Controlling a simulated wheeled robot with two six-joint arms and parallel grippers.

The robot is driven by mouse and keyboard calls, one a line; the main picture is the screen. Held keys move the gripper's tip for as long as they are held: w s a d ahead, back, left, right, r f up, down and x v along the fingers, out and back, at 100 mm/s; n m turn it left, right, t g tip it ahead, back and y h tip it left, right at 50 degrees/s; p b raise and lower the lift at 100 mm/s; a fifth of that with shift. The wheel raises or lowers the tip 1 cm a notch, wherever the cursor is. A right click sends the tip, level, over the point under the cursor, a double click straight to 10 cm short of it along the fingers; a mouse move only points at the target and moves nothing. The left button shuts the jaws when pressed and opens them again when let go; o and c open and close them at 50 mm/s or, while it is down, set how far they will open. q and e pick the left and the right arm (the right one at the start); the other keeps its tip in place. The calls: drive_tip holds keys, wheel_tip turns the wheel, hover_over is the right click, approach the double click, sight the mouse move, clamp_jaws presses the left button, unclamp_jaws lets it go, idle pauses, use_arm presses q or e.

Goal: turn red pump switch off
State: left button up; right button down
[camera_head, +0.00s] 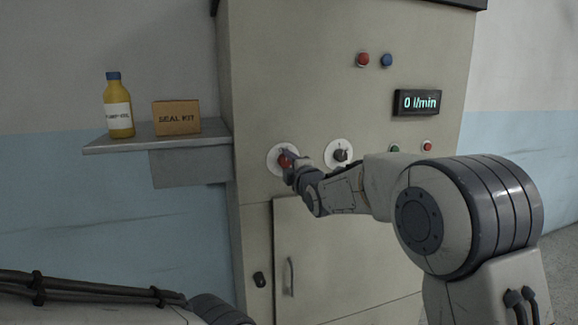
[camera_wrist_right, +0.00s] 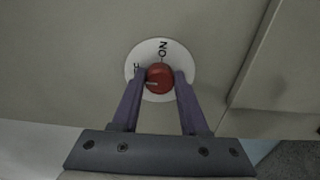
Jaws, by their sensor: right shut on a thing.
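The red pump switch (camera_head: 284,160) is a round red knob on a white dial plate, on the front of the beige cabinet. In the right wrist view the red knob (camera_wrist_right: 160,77) sits between the two purple fingers of my right gripper (camera_wrist_right: 160,82), which is shut on it. The word ON shows at the top of the dial plate (camera_wrist_right: 151,55); the label at its left is partly hidden by a finger. A light mark on the knob points left, toward that partly hidden label. In the head view my right gripper (camera_head: 289,165) covers part of the knob. My left gripper is not in view.
A black switch (camera_head: 340,154) on a similar white plate sits just right of the red one. A display (camera_head: 417,102) reads 0 l/min. A shelf (camera_head: 100,146) at the left holds a yellow bottle (camera_head: 118,108) and a SEAL KIT box (camera_head: 176,118). A cabinet door handle (camera_head: 291,276) is below.

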drive_tip(key=shift+a, duration=0.1)
drive_tip(key=shift+c, duration=2.1)
unclamp_jaws()
drive_tip(key=b+v, duration=0.2)
drive_tip(key=v, duration=0.8)
drive_tip(key=shift+s+b, duration=0.25)
drive_tip(key=shift+b, duration=0.05)
